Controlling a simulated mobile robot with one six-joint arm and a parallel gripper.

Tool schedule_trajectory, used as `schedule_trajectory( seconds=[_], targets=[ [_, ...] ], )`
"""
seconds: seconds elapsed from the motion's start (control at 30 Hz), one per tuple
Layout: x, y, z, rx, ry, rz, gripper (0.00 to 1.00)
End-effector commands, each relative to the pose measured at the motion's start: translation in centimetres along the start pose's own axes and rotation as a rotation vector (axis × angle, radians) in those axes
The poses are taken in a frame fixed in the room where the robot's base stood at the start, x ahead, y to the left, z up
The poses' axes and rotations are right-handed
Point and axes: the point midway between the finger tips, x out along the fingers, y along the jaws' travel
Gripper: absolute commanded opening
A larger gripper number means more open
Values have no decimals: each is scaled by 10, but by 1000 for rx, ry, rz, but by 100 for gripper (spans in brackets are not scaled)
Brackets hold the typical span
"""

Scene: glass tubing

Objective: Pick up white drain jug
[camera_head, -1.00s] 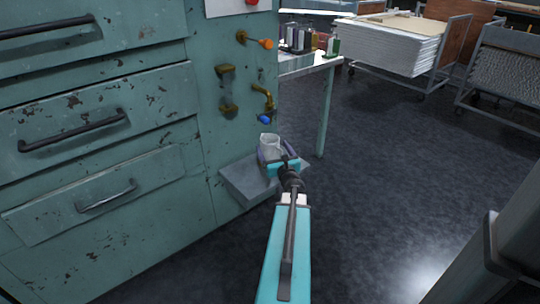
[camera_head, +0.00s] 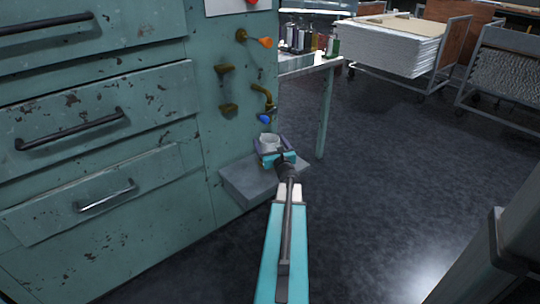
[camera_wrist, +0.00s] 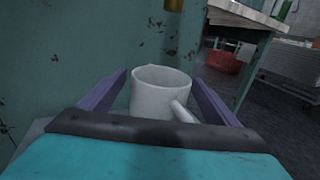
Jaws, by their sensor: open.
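The white drain jug (camera_head: 269,142) stands upright on a grey ledge (camera_head: 243,181) at the foot of the green cabinet, under a brass tap with a blue knob (camera_head: 264,119). In the wrist view the jug (camera_wrist: 158,93) shows its open rim, with its handle pointing toward the lower right. My gripper (camera_head: 270,146) is open, with one purple finger on each side of the jug. In the wrist view the gripper (camera_wrist: 160,85) has visible gaps between fingers and jug near the rim. The jug's lower part is hidden by the gripper body.
The green cabinet (camera_head: 100,190) with drawers stands left and behind the jug. An orange-handled valve (camera_head: 264,42) is above. A table leg (camera_head: 325,115) stands right of the jug. A red container (camera_wrist: 222,62) sits beyond it.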

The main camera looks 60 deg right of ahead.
Motion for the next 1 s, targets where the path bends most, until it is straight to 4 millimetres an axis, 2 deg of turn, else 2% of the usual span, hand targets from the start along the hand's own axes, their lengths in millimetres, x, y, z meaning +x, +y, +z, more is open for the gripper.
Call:
schedule_trajectory(
  seconds=[0.2, 0.23, 0.7, 1.0],
  targets=[
    [0, 0, 0, 0, 0, 0, 84],
    [0, 0, 0, 0, 0, 0, 81],
    [0, 1, 1, 0, -2, 2, 1],
    [0, 1, 3, 0, -2, 2, 1]
  ],
)
